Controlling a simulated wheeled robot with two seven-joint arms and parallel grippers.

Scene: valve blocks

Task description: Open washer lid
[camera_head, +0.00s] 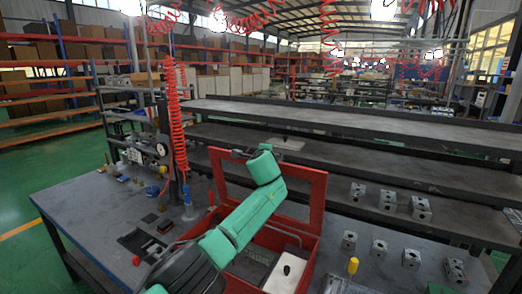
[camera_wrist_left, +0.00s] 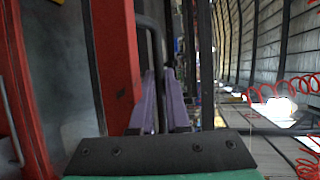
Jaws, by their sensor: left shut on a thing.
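The red washer (camera_head: 310,258) sits on the workbench, its inside visible from above. Its red-framed lid (camera_head: 319,192) stands raised, close to upright, at the back of the washer. The lid also fills the left of the left wrist view (camera_wrist_left: 116,60). My left gripper (camera_head: 240,154) is at the lid's top edge, with my green arm crossing in front of the lid and washer. In the left wrist view its two purple-grey fingers (camera_wrist_left: 159,88) are shut on the dark lid handle (camera_wrist_left: 153,38). My right gripper is not in view.
Metal valve blocks (camera_head: 412,258) stand on the bench right of the washer, with several more on the shelf (camera_head: 420,209) behind. A yellow-topped item (camera_head: 352,266) stands near the washer's right side. A gauge unit (camera_head: 162,150) and coiled red hose (camera_head: 177,115) are at left.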

